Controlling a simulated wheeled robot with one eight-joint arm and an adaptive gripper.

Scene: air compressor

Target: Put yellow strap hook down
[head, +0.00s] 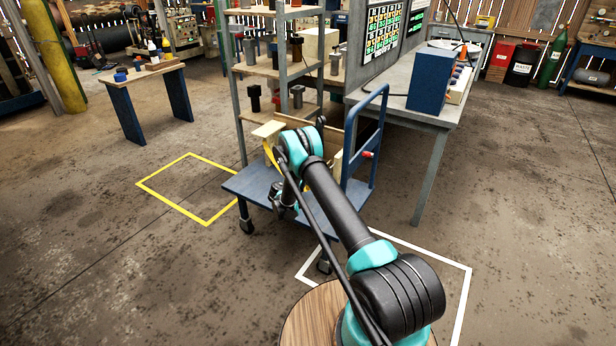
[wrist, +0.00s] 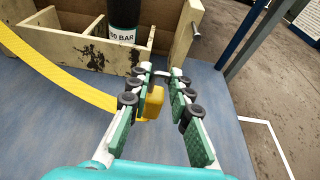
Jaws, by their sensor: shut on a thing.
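My gripper (wrist: 161,75) is in the middle of the wrist view, shut on the yellow strap hook (wrist: 153,103). Its yellow body shows between the green-padded fingers; a dark part near the fingertips is too small to make out. The yellow strap (wrist: 60,75) runs from the upper left toward the gripper, and also shows in the head view (head: 270,155). The hook is over the blue cart deck (wrist: 65,140), in front of the wooden cradle (wrist: 75,48). I cannot tell whether it touches the deck. In the head view my arm hides the hook.
A dark cylinder (wrist: 123,20) labelled "00 BAR" stands in the cradle. A metal pin (wrist: 196,30) sticks out of its right post. The cart's blue handle (head: 348,150) rises at right. A shelf (head: 270,70) stands behind. Yellow-outlined floor (head: 190,190) at left is empty.

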